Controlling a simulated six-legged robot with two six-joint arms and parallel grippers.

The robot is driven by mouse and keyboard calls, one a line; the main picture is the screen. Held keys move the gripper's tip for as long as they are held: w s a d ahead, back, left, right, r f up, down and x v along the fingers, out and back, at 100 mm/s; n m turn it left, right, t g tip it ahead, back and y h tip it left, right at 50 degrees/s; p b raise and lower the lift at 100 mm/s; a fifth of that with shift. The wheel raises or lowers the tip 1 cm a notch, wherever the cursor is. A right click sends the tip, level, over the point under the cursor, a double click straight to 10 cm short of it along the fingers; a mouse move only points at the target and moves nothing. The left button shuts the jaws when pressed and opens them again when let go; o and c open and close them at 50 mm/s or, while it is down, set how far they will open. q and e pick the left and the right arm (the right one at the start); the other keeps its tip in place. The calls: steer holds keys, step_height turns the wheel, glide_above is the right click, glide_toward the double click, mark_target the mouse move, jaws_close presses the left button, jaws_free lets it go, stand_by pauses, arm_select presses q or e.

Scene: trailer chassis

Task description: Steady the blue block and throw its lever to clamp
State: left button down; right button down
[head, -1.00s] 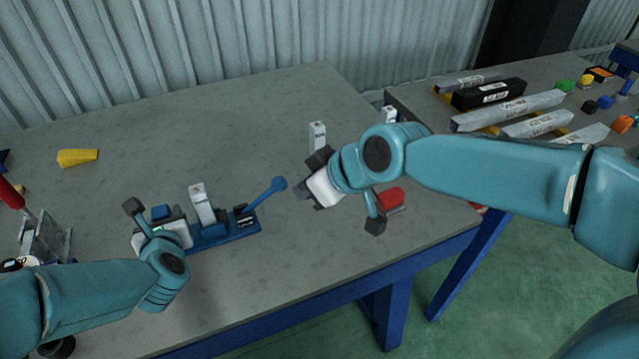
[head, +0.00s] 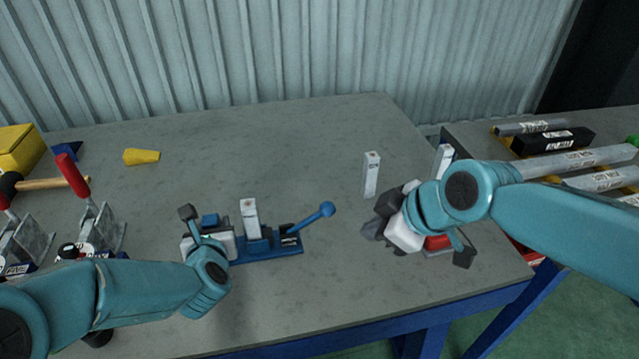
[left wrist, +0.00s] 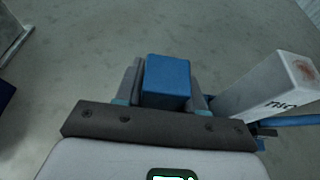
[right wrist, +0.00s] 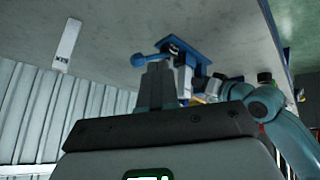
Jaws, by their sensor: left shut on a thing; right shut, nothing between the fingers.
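The blue block (head: 262,247) is a low blue clamp base on the table, with a pale upright piece (head: 249,216) standing in it. Its blue lever (head: 313,217) slants up to the right and ends in a round knob. My left gripper (head: 210,229) is shut on the blue block's left end; in the left wrist view a blue part (left wrist: 167,80) sits between the fingers. My right gripper (head: 376,229) is shut and empty, to the right of the lever knob and apart from it. The right wrist view also shows the lever (right wrist: 143,60) beyond the fingertips.
A pale upright piece (head: 371,175) stands behind my right gripper. A red thing (head: 438,243) is partly hidden beneath my right arm. Red-handled toggle clamps (head: 75,178) stand at the left. A yellow wedge (head: 141,157) lies at the back; the table's middle back is clear.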

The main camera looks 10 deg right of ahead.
steer(key=d+n+g+h, duration=0.2)
steer(key=d+n+h, duration=0.15)
steer(key=n, duration=0.65)
step_height(320, 180, up, 6)
steer(key=n+t+h, duration=0.1)
steer(key=n+h, duration=0.5)
steer(key=n, duration=1.1)
glide_above(326, 209)
steer(key=s+a, duration=0.7)
steer(key=s, duration=0.1)
steer(key=shift+y, duration=0.25)
steer(key=x, duration=1.4)
steer(key=shift+w+r, duration=0.1)
steer(key=shift+w, duration=0.35)
